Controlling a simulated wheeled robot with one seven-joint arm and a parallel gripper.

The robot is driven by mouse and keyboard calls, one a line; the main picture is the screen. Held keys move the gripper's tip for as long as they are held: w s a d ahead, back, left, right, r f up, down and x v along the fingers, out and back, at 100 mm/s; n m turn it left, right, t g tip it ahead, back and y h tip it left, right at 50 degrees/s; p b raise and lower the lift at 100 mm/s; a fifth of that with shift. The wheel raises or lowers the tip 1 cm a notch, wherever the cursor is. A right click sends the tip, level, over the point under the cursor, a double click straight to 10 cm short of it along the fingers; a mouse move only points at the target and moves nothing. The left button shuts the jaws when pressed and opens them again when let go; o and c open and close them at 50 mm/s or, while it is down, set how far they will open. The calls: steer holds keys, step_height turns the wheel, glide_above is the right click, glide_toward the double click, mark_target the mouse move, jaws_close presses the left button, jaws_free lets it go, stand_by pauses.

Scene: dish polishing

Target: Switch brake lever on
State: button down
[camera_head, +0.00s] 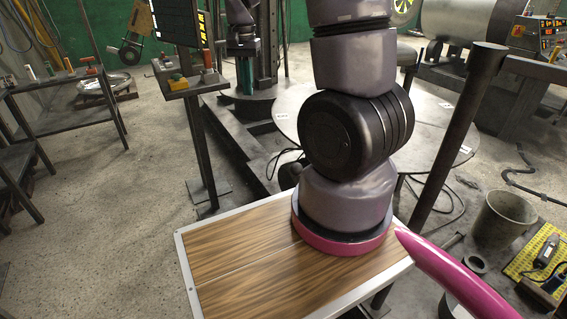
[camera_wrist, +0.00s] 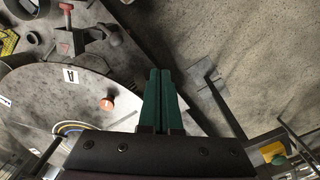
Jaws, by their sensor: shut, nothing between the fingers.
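My gripper (camera_wrist: 160,72) is shut and empty, its two green fingers side by side in the wrist view. In the head view my gripper (camera_head: 247,92) points down beyond the control stand, near the machine's dark column. A lever with a red handle (camera_wrist: 66,8) stands at the upper left of the wrist view, beside a small warning triangle. It looks like the brake lever, but no label names it. My fingers are apart from it. Its top is close to the picture edge. I cannot make it out in the head view.
A round grey table (camera_wrist: 50,105) with an orange knob (camera_wrist: 107,104) lies left of my fingers. A bucket (camera_head: 503,217) is on the floor at right. The floor at left is mostly clear.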

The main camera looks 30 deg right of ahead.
steer(key=d+f+g+h, duration=0.1)
steer(key=f, duration=0.8)
steer(key=w+d+f+m+g+h, duration=0.1)
steer(key=d+f+g+h, duration=0.1)
steer(key=f, duration=0.7)
steer(key=shift+w+d, duration=0.15)
steer(key=shift+w, duration=0.1)
steer(key=s+d+f, duration=0.5)
steer(key=s+f, duration=0.1)
steer(key=f, duration=0.2)
steer(key=shift+d+f, duration=0.2)
steer(key=shift+d, duration=0.05)
